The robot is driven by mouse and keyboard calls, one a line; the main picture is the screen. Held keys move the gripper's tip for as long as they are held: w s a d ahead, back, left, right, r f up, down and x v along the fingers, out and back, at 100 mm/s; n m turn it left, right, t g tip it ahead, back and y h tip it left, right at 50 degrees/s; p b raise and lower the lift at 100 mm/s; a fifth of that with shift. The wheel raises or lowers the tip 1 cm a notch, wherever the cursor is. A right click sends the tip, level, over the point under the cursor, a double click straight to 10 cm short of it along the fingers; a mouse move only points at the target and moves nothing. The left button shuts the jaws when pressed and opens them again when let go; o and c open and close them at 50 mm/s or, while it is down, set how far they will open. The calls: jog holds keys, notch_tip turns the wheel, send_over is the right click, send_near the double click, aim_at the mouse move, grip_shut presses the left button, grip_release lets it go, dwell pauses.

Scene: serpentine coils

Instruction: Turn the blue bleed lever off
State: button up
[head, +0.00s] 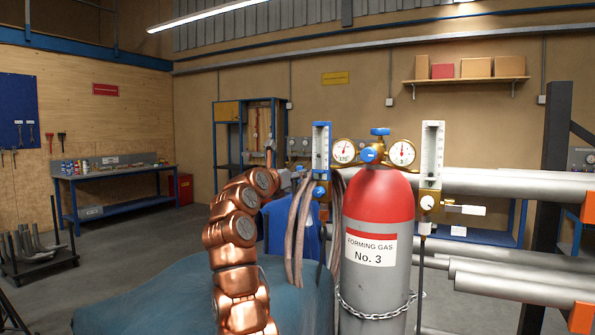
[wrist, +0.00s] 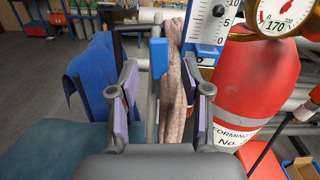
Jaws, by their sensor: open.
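A blue upright lever (wrist: 158,56) shows in the wrist view, beyond and between my fingertips, beside a grey post. I cannot make out its pivot or its exact angle. In the head view my copper-coloured arm reaches up left of the red-topped gas cylinder (head: 378,205), and the gripper end is small and partly lost among the hoses. The lever is not clear in that view.
A blue-backed flowmeter (head: 321,148) and gauges (head: 402,152) stand at the cylinder's top. A blue cloth (wrist: 88,75) hangs at the left. Grey pipes (head: 520,185) lie at the right.

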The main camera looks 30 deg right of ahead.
aim_at(302, 181)
jog(key=p+x, duration=0.1)
jog(key=x, duration=0.2)
jog(key=shift+w+d+p, duration=0.25)
jog(key=shift+d+p, duration=0.05)
grip_shut()
dwell(0.3)
